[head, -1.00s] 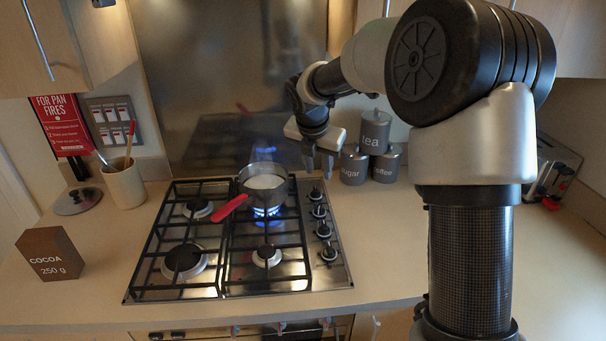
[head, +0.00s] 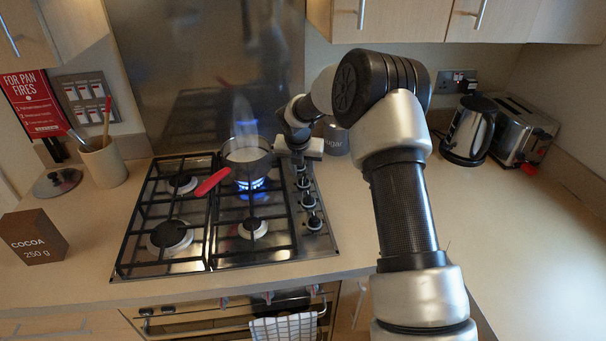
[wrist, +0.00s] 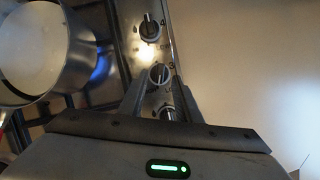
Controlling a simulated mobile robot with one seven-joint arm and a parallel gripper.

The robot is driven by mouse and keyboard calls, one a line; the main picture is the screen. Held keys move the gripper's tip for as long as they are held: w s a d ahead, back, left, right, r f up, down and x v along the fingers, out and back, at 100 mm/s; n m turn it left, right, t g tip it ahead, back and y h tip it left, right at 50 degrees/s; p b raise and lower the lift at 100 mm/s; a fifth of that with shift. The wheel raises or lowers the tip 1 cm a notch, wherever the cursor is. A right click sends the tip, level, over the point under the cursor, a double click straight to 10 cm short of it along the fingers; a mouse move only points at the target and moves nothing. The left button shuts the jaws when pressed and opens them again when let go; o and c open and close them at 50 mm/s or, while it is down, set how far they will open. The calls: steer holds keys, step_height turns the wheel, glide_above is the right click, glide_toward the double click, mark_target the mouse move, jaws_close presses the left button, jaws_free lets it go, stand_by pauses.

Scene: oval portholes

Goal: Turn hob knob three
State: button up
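Knob three (wrist: 160,75) is a round dark knob with a light bar, marked 3 on the steel hob panel in the wrist view. My gripper (wrist: 160,82) is open, with one finger on each side of this knob. I cannot tell whether the fingertips touch it. Knob four (wrist: 150,28) lies above it, and another knob (wrist: 167,114) lies below, partly hidden by my gripper. In the head view, my gripper (head: 299,160) hangs over the back end of the knob row on the right side of the hob (head: 325,243).
A red-handled pan (head: 247,160) of white liquid stands over a lit blue flame, close left of my gripper. A canister (head: 335,138) stands behind my arm. A kettle (head: 470,130) and toaster (head: 524,132) stand at right. The right counter (head: 520,230) is clear.

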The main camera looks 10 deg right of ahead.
mark_target(304, 179)
steer(key=shift+x, duration=1.3)
